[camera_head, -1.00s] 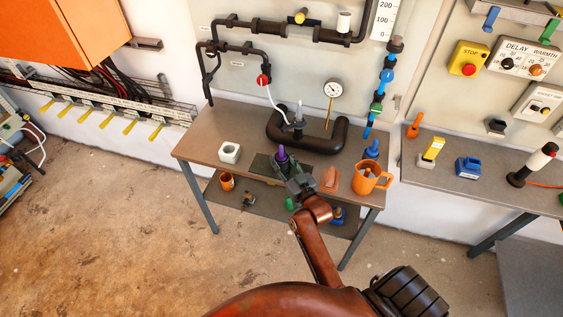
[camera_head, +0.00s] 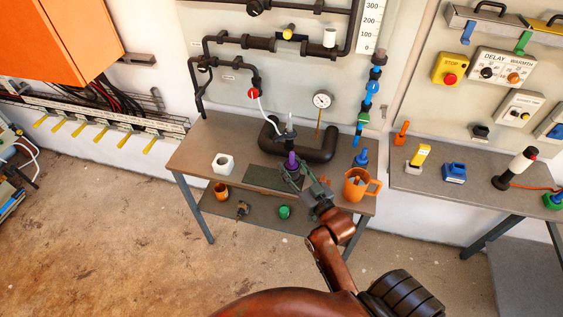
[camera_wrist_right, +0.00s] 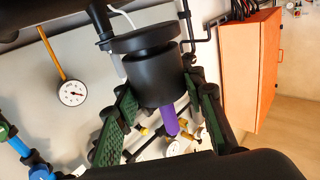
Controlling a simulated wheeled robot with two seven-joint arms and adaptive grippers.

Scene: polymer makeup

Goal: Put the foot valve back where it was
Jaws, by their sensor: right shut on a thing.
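The foot valve appears to be the black, flanged cylinder (camera_wrist_right: 157,75) with a purple stem (camera_wrist_right: 171,121), filling the middle of the right wrist view. In the head view its purple part (camera_head: 292,160) points up. My right gripper (camera_head: 292,178) is shut on it, with green-padded fingers on both sides of the black body in the wrist view. It is just in front of the thick black U-shaped pipe (camera_head: 322,156) at the back of the table. I cannot tell whether the valve touches the pipe or table. My left gripper is not in view.
A gauge (camera_head: 322,100) on an orange rod and a white hose (camera_head: 266,115) are close behind the gripper.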

